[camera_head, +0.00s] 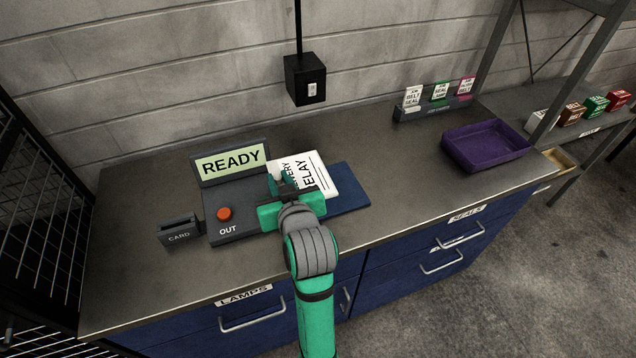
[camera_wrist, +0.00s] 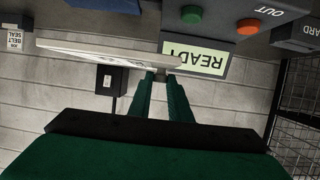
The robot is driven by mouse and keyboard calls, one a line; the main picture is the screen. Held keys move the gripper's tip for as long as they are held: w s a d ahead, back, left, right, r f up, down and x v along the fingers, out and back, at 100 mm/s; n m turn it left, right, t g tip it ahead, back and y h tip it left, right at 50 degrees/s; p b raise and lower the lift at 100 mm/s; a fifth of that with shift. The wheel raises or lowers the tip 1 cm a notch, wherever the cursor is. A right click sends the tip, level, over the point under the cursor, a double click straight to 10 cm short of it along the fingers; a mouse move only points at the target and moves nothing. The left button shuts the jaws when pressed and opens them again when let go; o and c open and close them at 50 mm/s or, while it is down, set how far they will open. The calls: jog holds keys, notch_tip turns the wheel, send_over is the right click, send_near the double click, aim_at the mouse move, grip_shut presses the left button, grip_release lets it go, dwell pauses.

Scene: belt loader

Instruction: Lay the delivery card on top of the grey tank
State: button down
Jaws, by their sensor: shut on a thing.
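The delivery card (camera_head: 316,172) is white with black print, partly legible as "ELAY". In the head view it is above the bench, beside the READY display, and my gripper covers part of it. My gripper (camera_head: 290,188) is shut on its near left part. In the wrist view the card (camera_wrist: 105,51) shows almost edge-on as a thin pale plate, with the fingertips (camera_wrist: 160,76) closed on its edge. I see no grey tank in either view.
A dark console (camera_head: 235,222) with a READY display (camera_head: 231,161) and orange button (camera_head: 224,213) stands left of my gripper. A card slot box (camera_head: 180,233) is beside it. A blue flat piece (camera_head: 350,198) lies right. A purple tray (camera_head: 486,146) and card rack (camera_head: 434,108) stand farther right.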

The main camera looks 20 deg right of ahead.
aim_at(299, 176)
jog(key=d, duration=0.1)
jog(key=w+d+f, duration=0.1)
jog(key=d, duration=0.1)
jog(key=d+f, duration=0.1)
jog(key=d, duration=0.1)
jog(key=shift+w+d+f, duration=0.15)
jog(key=shift+w+f, duration=0.1)
jog(key=shift+w, duration=0.15)
jog(key=d+f, duration=0.1)
jog(key=f, duration=0.1)
jog(key=w+d+f, duration=0.1)
jog(key=f, duration=0.1)
jog(key=w+d+f, duration=0.1)
jog(key=d, duration=0.1)
jog(key=shift+w+d+f, duration=0.1)
jog(key=shift+w+f, duration=0.15)
jog(key=shift+f, duration=0.15)
jog(key=f, duration=0.1)
jog(key=d+f, duration=0.1)
jog(key=f, duration=0.1)
jog(key=shift+f, duration=0.25)
jog(key=shift+a, duration=0.55)
jog(key=c, duration=1.6)
grip_release()
jog(key=shift+d+f, duration=0.1)
jog(key=shift+c, duration=0.2)
jog(key=shift+d, duration=0.1)
